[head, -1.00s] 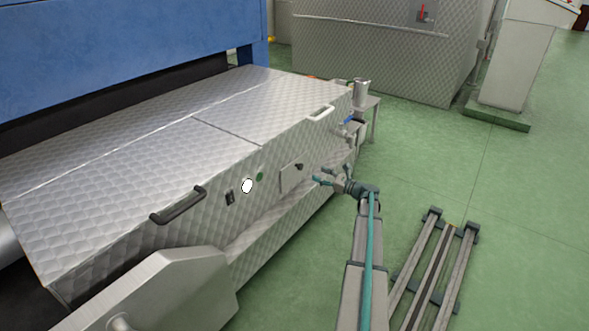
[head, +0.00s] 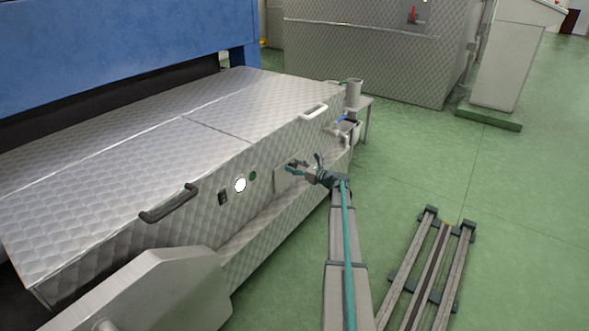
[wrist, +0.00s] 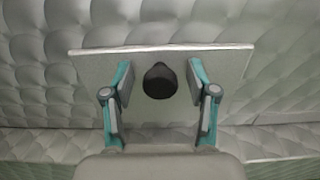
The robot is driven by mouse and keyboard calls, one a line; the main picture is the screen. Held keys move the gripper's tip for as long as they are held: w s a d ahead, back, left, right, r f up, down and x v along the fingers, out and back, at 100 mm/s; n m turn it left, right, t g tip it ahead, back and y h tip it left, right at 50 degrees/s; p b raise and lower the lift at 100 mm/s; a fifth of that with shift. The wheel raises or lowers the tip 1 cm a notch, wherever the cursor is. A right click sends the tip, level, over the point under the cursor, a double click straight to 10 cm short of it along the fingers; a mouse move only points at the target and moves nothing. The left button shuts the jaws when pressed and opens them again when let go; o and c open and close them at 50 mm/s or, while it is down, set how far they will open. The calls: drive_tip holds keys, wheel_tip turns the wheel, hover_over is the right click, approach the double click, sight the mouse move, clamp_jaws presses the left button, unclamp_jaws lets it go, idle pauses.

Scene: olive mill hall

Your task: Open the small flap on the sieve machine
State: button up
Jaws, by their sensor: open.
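The sieve machine (head: 130,200) is a long quilted-metal box with its front side facing my arm. The small flap (wrist: 225,65) is a flat grey panel on that side, and it looks closed. A dark rounded knob (wrist: 159,80) sticks out from it. My gripper (wrist: 160,82) is open, with one finger on each side of the knob and a gap to it on both sides. In the head view my gripper (head: 290,169) is in front of the flap (head: 282,179) and hides part of it and the knob.
A dark bar handle (head: 169,204) and a white handle (head: 314,111) sit on the machine. A small switch, a white disc and a green button (head: 253,175) lie left of the flap. A metal stand with a cup (head: 354,92) is at the machine's far end.

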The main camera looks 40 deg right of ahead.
clamp_jaws()
idle(0.4)
